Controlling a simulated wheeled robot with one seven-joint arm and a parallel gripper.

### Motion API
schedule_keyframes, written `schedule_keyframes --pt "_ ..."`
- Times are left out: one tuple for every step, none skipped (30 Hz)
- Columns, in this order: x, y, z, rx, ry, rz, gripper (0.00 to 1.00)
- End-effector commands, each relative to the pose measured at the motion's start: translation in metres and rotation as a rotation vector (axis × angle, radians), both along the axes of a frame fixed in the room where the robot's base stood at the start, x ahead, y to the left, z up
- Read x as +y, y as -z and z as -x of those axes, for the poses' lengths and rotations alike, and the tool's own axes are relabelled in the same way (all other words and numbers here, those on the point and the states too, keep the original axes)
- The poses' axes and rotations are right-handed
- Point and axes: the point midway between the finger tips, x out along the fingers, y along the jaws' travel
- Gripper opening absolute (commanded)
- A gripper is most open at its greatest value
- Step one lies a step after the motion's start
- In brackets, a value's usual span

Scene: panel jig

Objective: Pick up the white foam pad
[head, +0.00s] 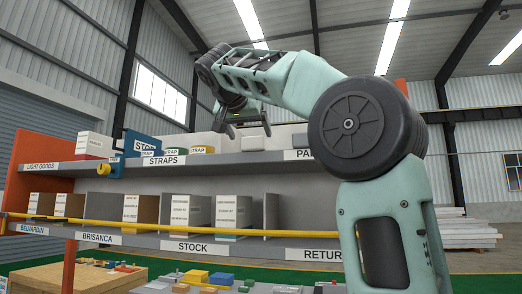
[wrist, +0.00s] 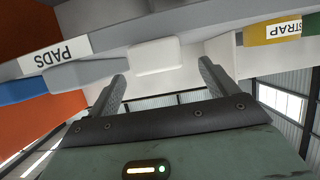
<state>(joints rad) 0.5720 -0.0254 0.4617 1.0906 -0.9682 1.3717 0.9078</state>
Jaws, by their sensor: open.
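The white foam pad (wrist: 155,57) appears as a pale, round-cornered block on the upper shelf. In the wrist view it lies beyond and between the two fingers of my gripper (wrist: 161,70), which is open with nothing held. In the head view my gripper (head: 249,136) hangs at the upper shelf with its fingers pointing down. A pale block between the fingers there looks like the same pad (head: 253,144); its lower part is hidden by the shelf edge. I cannot tell how much gap is left between fingertips and pad.
A grey block (wrist: 86,73) and a larger white one (wrist: 222,52) flank the pad closely. Boxes (head: 193,211) fill the lower shelf behind a yellow bar (head: 150,229).

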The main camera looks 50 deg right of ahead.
Motion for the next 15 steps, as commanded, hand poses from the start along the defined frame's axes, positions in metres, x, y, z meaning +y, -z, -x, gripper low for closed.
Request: schedule_keyframes --pt "-0.006 0.001 -0.002 0.002 0.003 -0.001 0.85" --pt "-0.009 0.002 -0.003 0.001 0.001 -0.001 0.85" --pt "-0.012 0.004 -0.004 0.001 0.002 -0.001 0.85" --pt "-0.013 0.005 -0.005 0.001 0.002 -0.001 0.85" --pt "-0.015 0.006 -0.006 0.001 0.001 -0.001 0.85" --pt "-0.016 0.006 -0.006 0.0 0.0 0.0 0.85" --pt "-0.018 0.007 -0.007 0.0 0.0 0.0 0.85" --pt "-0.02 0.007 -0.007 0.001 0.001 -0.001 0.85" --pt "-0.024 0.008 -0.008 0.002 0.002 0.0 0.85" --pt "-0.028 0.008 -0.009 0.003 0.003 0.0 0.85" --pt "-0.032 0.009 -0.01 0.003 0.003 -0.002 0.85" --pt "-0.038 0.01 -0.012 0.005 0.004 -0.001 0.85" --pt "-0.042 0.012 -0.013 0.004 0.003 -0.002 0.85" --pt "-0.046 0.013 -0.014 0.003 0.003 -0.002 0.85" --pt "-0.051 0.017 -0.017 0.004 0.002 -0.002 0.85"
